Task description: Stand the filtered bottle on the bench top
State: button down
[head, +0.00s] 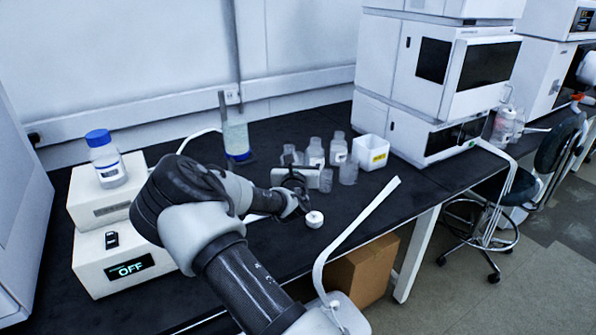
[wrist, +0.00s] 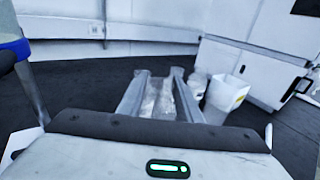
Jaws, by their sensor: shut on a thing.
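My gripper (head: 322,179) reaches low over the black bench top (head: 273,240), its fingers pointing right. It is shut on a clear glass vessel (head: 348,173), seemingly the bottle, at the fingertips. In the wrist view my gripper (wrist: 162,78) has clear glass (wrist: 165,100) between its two fingers. The arm and fingers hide part of it, and I cannot tell whether its base touches the bench. Two clear bottles stand close behind it, one in the middle (head: 315,153) and one farther right (head: 338,149). Another clear vessel (head: 290,156) is partly hidden behind my gripper.
A white box with a yellow label (head: 371,152) stands right of the bottles, before a white instrument stack (head: 425,90). A small white round piece (head: 314,219) lies nearer the front. A blue-capped bottle (head: 106,160) stands on a white device at left. A blue-based cylinder (head: 237,140) stands at back.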

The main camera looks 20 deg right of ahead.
jog(key=shift+f+b, duration=0.3)
jog(key=shift+f, duration=1.65)
jog(key=c, duration=1.3)
grip_release()
jog(key=shift+r, duration=0.15)
